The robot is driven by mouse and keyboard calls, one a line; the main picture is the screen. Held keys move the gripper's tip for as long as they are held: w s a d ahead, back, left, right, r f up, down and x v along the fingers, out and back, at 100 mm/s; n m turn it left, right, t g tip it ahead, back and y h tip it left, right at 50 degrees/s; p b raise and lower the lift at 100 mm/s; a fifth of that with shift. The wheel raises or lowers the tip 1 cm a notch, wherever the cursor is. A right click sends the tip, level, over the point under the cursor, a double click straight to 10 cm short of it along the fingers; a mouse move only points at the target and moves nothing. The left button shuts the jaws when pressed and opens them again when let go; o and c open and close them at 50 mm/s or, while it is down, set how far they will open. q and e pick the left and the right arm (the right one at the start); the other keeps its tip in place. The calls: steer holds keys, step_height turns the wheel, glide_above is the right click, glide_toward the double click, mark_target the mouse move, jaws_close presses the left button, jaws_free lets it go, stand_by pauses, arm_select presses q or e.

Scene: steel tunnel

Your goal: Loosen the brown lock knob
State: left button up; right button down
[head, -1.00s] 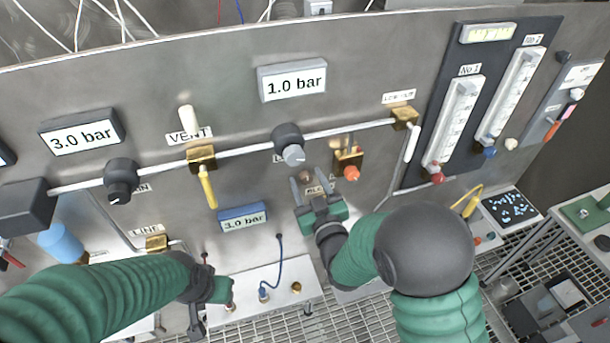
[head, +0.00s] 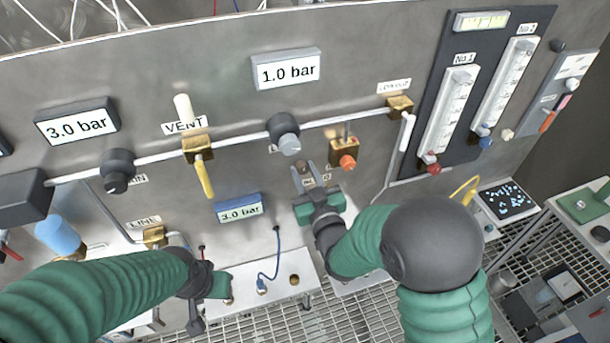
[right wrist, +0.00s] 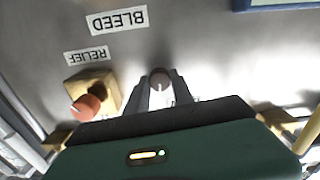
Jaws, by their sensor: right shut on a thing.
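An orange-red relief knob (head: 348,162) on a brass block is close to the right of my right gripper. A yellow-handled vent valve (head: 203,175) and a blue 3.0 bar display (head: 239,208) are to the left. A blue cable (head: 272,260) hangs below.

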steer(key=m+b, duration=0.5)
steer(key=shift+d+f, duration=0.1)
steer(key=shift+f, duration=0.15)
steer(key=m+b, duration=0.3)
steer(key=shift+m, duration=0.3)
steer(key=m+b, duration=0.3)
steer(key=m, duration=0.1)
steer(key=shift+m, duration=0.3)
steer(key=shift+r+m+b, duration=0.15)
steer(key=shift+m+b, duration=0.95)
steer(key=shift+m, duration=0.7)
steer(key=c, duration=1.5)
jaws_free()
steer(key=o, duration=0.4)
steer(key=shift+w, duration=0.3)
